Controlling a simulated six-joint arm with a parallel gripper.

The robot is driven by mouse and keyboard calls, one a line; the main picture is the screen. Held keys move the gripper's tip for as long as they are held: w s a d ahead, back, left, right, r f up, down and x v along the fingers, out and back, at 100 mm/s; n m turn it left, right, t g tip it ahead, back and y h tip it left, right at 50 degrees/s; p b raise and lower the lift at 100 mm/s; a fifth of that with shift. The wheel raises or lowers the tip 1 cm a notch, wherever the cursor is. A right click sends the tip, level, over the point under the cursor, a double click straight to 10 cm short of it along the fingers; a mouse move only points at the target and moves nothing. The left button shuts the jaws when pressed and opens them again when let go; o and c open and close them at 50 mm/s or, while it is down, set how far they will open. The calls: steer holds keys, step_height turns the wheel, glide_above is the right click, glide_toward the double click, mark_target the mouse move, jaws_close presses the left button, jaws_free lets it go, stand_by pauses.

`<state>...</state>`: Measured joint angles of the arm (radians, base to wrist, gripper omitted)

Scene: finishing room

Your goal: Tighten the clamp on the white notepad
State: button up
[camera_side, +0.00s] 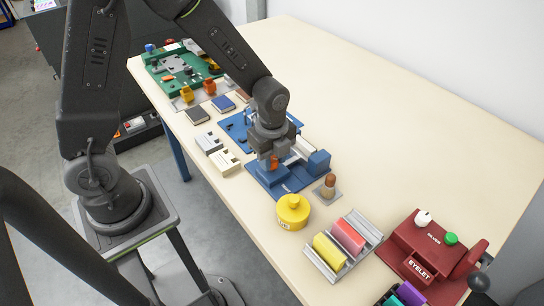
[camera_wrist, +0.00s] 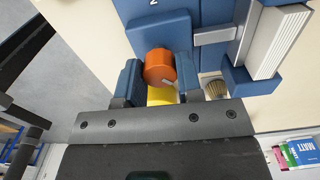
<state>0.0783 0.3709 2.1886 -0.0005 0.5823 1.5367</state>
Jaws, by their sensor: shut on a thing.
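A blue clamp fixture (camera_side: 290,184) stands on the table in the side view, and its blue parts fill the top of the wrist view (camera_wrist: 160,32). A white block with ribbed edges, which looks like the notepad (camera_wrist: 280,40), stands in the fixture at the right of the wrist view. In the side view my arm partly hides it. My gripper (camera_wrist: 157,82) is shut on the orange knob, one finger on each side. In the side view my gripper (camera_side: 274,160) points down over the fixture's left part.
A yellow tub (camera_side: 293,212), a brush (camera_side: 328,186) and a grey rack (camera_side: 343,243) with yellow and pink rolls stand in front. A red eyelet press (camera_side: 434,250) is at the right. Small blocks and a green board (camera_side: 183,70) lie behind.

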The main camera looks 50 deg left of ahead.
mark_target(272, 159)
steer(key=m, duration=0.4)
steer(key=shift+m, duration=0.3)
stand_by(0.3)
steer(key=o, duration=0.9)
step_height(272, 159, up, 14)
steer(key=shift+f, duration=0.1)
stand_by(0.4)
